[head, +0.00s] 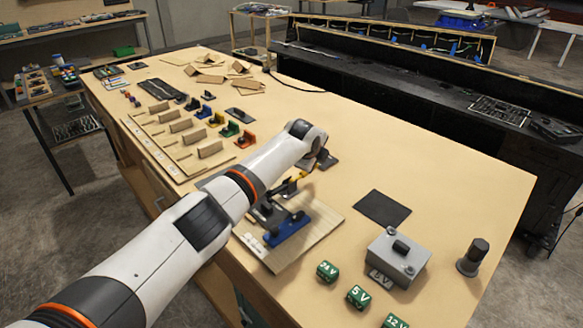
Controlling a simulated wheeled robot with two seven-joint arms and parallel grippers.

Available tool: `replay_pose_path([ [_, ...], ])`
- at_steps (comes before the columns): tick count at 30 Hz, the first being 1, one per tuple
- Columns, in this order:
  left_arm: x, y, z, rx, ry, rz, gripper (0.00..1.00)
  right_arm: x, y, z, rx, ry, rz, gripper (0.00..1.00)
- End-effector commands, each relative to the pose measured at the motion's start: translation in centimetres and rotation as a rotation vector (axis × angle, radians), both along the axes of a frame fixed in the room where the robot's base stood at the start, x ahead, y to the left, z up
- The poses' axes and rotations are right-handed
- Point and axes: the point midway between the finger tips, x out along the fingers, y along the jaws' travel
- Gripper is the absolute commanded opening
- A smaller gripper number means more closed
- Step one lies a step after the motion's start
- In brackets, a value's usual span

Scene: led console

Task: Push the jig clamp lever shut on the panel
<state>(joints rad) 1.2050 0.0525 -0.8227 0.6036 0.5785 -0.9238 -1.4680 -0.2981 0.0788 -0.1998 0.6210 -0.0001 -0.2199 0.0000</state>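A jig with a blue block (287,230) and dark metal parts stands on a light wooden panel (325,222) near the front edge of the table. A small yellow piece (303,175) shows just above the dark parts; I cannot tell whether it is the clamp lever. My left arm crosses over the jig's upper left side and hides part of it. The dark end of my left gripper (325,161) is beyond the jig, low over the table. Its fingers are too small and covered to read. My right gripper is not in view.
A grey box (398,258), a dark cylinder (473,257) and green voltage blocks (357,296) stand at the right. A flat black pad (382,208) lies beyond the panel. Coloured clamps (245,139) and wooden pieces are at the left. The table's right far part is clear.

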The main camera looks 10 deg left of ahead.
Motion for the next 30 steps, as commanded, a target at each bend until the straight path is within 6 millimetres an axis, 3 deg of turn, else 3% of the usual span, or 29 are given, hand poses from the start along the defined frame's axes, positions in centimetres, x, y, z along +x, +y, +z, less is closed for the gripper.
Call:
replay_pose_path([
  [22,0.1,-0.1,-0.5,0.001,0.0,-0.001,0.0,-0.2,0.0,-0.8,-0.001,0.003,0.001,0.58],
  [30,0.0,-0.4,0.8,-0.001,-0.001,0.001,0.0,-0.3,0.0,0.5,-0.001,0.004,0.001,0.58],
])
